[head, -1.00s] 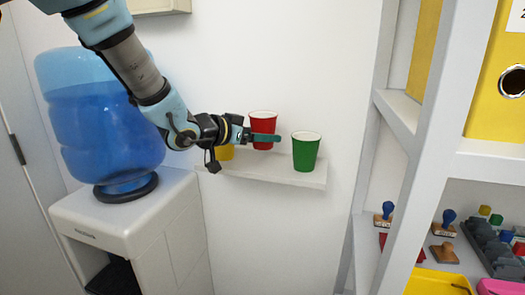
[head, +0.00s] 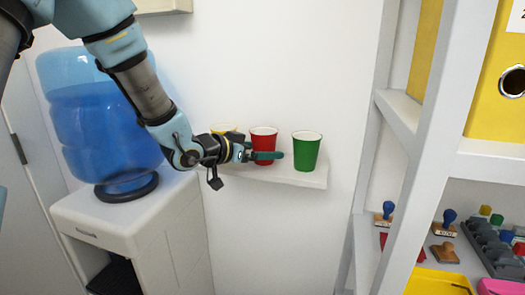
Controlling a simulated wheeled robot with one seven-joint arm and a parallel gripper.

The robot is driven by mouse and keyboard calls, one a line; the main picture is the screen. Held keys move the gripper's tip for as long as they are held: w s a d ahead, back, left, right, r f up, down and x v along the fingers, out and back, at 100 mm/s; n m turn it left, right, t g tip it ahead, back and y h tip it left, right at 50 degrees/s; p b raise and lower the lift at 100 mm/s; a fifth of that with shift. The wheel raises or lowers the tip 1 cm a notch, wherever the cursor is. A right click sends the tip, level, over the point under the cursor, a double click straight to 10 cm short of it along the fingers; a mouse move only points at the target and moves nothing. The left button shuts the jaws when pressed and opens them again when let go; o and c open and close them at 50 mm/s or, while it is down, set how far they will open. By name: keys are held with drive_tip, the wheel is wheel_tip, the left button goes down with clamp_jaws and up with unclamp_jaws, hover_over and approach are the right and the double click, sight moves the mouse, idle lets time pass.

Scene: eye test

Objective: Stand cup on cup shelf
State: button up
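The red cup (head: 264,140) is upright over the middle of the cup shelf (head: 310,180), between a yellow cup and a green cup. My gripper (head: 267,156) reaches in from the left, with its teal fingers around the red cup's lower half, and looks shut on it. The cup's base is at about the height of the shelf top. The finger in front hides part of it, so I cannot tell for sure whether it touches the shelf.
The green cup (head: 306,150) stands on the shelf's right end, close to my fingertips. The yellow cup (head: 224,129) is on the left, mostly hidden behind my gripper. A water dispenser (head: 135,225) with a blue bottle (head: 105,120) stands left. A grey rack (head: 425,130) stands right.

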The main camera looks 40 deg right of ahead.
drive_tip(key=shift+r, duration=0.3)
drive_tip(key=b+v, duration=0.1)
drive_tip(key=v, duration=1.1)
drive_tip(key=shift+a+f, duration=0.1)
drive_tip(key=shift+f, duration=0.05)
